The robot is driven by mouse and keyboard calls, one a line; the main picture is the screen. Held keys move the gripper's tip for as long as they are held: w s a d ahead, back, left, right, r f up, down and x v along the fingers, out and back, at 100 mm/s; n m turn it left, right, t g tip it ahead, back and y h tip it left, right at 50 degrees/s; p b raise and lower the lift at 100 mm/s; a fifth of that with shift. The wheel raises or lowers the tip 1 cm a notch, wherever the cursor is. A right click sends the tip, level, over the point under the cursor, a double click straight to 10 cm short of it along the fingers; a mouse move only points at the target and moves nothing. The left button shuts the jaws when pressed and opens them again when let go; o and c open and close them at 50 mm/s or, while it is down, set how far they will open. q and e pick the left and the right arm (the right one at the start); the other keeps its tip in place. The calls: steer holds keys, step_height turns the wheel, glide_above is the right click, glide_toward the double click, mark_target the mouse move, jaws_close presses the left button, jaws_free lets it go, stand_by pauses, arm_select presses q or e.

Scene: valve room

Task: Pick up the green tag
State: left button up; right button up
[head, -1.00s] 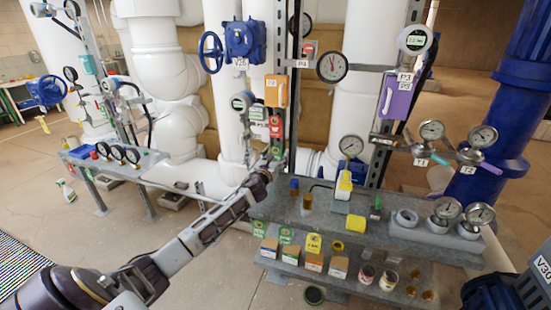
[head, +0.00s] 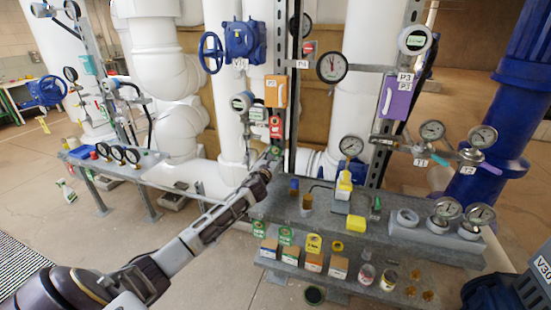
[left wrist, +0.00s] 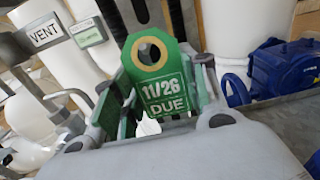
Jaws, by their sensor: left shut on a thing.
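The green tag (left wrist: 163,84) fills the middle of the left wrist view. It has a brass-coloured ring around its hole and reads "11/26 DUE". My left gripper (left wrist: 160,108) is shut on it, with a finger at each side; the tag stands nearly upright. More green surfaces show beside and behind it, and I cannot tell what they belong to. In the head view my left gripper (head: 273,154) is small, just below a red tag (head: 275,127) on the rack, and mostly hides the green tag. My right gripper is not in view.
A grey bench (head: 325,222) with bottles and gauges stands right of my left arm. Several boxes and tags sit on its lower shelf (head: 350,285). An orange box (head: 276,91) and a blue valve (head: 245,40) are above the gripper.

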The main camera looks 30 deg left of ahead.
arm_select(q)
steer(key=shift+r, duration=0.2)
steer(key=shift+r, duration=0.15)
steer(key=v, duration=1.8)
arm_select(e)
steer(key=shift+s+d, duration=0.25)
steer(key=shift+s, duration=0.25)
arm_select(q)
steer(key=shift+a, duration=0.1)
stand_by(0.4)
